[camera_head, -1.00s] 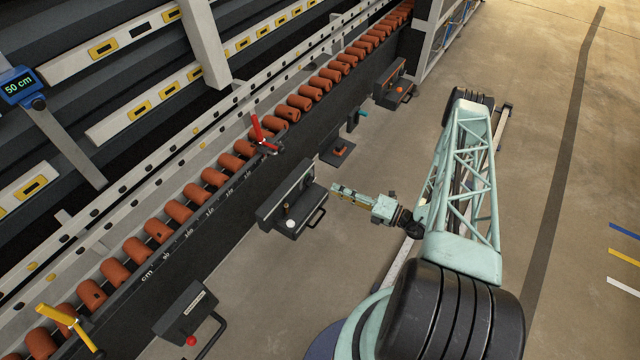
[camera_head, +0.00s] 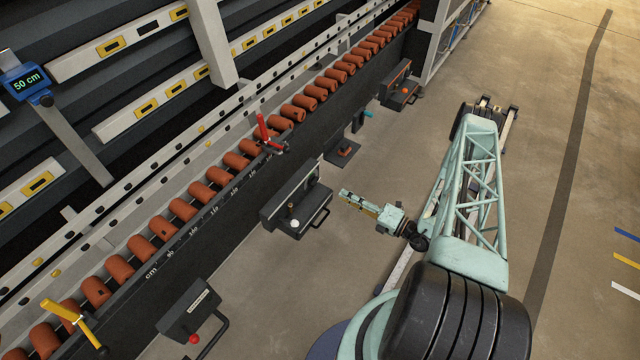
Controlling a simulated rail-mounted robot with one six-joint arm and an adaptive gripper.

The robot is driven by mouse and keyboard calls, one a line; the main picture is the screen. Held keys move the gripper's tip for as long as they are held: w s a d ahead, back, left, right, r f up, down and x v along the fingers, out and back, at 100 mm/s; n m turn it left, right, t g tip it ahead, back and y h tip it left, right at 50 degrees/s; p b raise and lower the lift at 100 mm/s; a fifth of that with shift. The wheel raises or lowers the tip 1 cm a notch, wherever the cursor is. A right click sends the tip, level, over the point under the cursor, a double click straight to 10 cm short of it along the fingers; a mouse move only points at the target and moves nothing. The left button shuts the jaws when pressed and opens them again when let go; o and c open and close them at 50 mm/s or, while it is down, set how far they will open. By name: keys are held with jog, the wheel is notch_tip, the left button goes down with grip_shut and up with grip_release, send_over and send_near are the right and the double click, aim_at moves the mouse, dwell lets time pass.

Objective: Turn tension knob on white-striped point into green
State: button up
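A dark control box (camera_head: 279,208) with a white round knob (camera_head: 293,224) on its front and a loop handle at its right is mounted at the middle of the roller conveyor's side. My gripper (camera_head: 343,195) is just to the right of this box, pointing left at it, with a small gap showing between them in the picture. It looks empty, but it is too small to tell whether its fingers are apart. No tension marking, green zone or white stripe can be made out on the box, so I cannot tell whether this is the tension knob.
Other boxes stand along the conveyor: one with a red knob (camera_head: 194,339), one with an orange knob (camera_head: 405,91). A red lever (camera_head: 264,131) and yellow lever (camera_head: 70,318) stick up. A display (camera_head: 25,83) reads 50 cm.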

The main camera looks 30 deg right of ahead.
aim_at(314, 181)
jog(key=shift+b+x, duration=1)
jog(key=shift+x, duration=5.6)
jog(key=shift+a, duration=0.1)
grip_shut()
